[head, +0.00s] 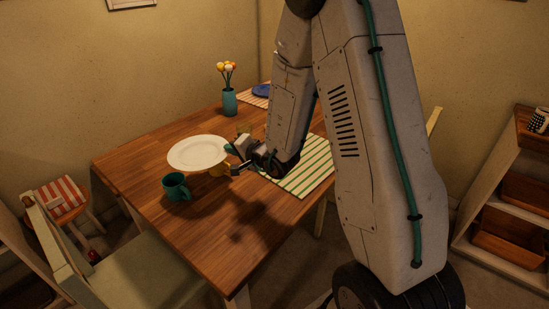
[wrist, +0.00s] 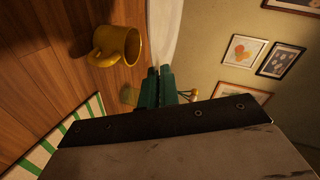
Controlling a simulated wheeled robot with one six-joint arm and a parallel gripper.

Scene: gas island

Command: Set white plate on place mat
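The white plate (head: 198,152) is held roughly level above the left part of the wooden table. In the wrist view, the plate (wrist: 164,32) shows as a pale band meeting the teal fingertips. My gripper (head: 232,151) is at the plate's right edge, and its fingers (wrist: 160,72) look closed on the rim. The green-and-white striped place mat (head: 309,181) lies flat on the table, right of the plate. My arm hides part of the mat. A corner of the mat (wrist: 85,112) shows at lower left in the wrist view.
A teal mug (head: 176,187) stands in front of the plate. A yellow mug (wrist: 118,46) is near the gripper on the table. The front tabletop is clear.

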